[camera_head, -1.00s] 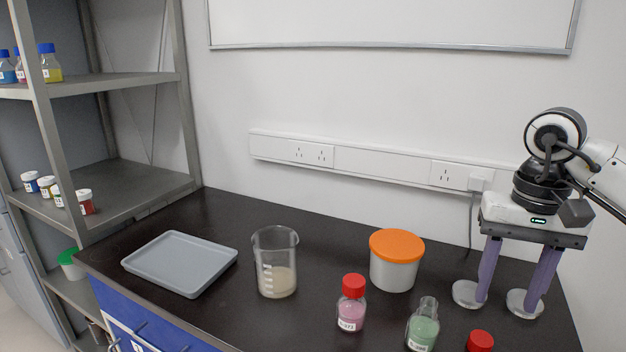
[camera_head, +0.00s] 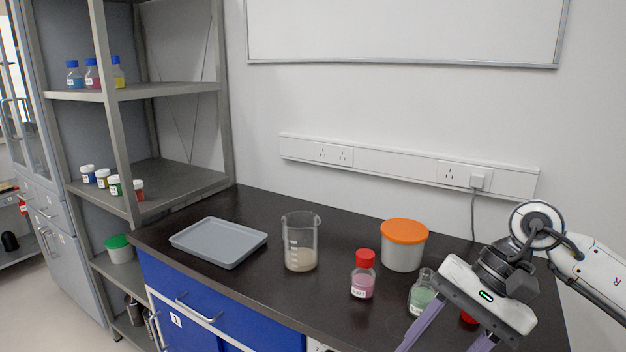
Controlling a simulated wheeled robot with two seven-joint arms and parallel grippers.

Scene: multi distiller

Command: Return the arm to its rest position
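My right arm comes in from the right. Its gripper (camera_head: 442,345) hangs tilted down and to the left at the lower right, in front of the bench. Its two purple fingers stand apart with nothing visible between them; their tips are cut off by the lower picture edge. An uncapped bottle of green liquid (camera_head: 420,298) stands just behind the gripper, partly hidden by it. A red cap (camera_head: 468,318) is mostly hidden behind the gripper. My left gripper is not in view.
On the dark bench (camera_head: 275,200) stand a grey tray (camera_head: 218,243), a beaker (camera_head: 301,247), a red-capped bottle of pink liquid (camera_head: 363,278) and an orange-lidded tub (camera_head: 403,247). A shelf (camera_head: 165,90) with several small bottles stands left.

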